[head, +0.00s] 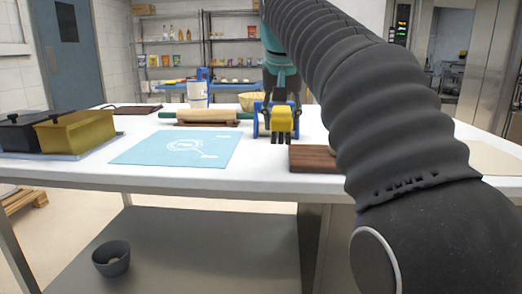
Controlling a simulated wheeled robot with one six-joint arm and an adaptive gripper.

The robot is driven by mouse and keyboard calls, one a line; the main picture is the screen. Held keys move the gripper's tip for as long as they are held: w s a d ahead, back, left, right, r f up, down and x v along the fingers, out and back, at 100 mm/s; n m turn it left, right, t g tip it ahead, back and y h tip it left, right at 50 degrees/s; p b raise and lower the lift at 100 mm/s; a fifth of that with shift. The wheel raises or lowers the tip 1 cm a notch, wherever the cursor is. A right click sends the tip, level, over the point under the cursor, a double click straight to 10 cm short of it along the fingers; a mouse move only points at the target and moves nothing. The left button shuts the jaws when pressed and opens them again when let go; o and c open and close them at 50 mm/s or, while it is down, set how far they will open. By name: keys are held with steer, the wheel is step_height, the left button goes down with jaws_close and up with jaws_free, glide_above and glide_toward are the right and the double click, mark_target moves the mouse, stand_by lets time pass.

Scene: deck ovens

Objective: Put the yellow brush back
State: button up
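The yellow brush (281,119) shows as a yellow block with dark parts below it, near the table's back middle. It is in front of or within a blue holder (261,118); I cannot tell whether it hangs in the holder or is clear of it. My gripper (282,100) points down directly over the brush, with dark fingers near its top. Whether the fingers are closed on the brush is too small to tell. My arm hides the area to the right.
A dark wooden board (315,158) lies just right of the brush. A light blue mat (178,148) lies to the left, with a rolling pin (198,116) behind it. A yellow tin (76,131) stands at far left, a wicker basket (248,101) behind. The white table (200,178) is clear in front.

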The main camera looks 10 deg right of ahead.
steer(key=w+a+f, duration=0.1)
steer(key=w, duration=0.1)
steer(key=w+a+f, duration=0.2)
steer(key=w, duration=0.1)
steer(key=shift+w+f, duration=0.3)
steer(key=shift+f, duration=0.1)
steer(key=shift+w+f, duration=0.1)
steer(key=shift+f, duration=0.15)
steer(key=shift+f+b, duration=0.7)
steer(key=shift+f, duration=1.15)
steer(key=o, duration=1.1)
steer(key=shift+f, duration=0.15)
steer(key=p+v, duration=0.3)
steer(key=v, duration=0.9)
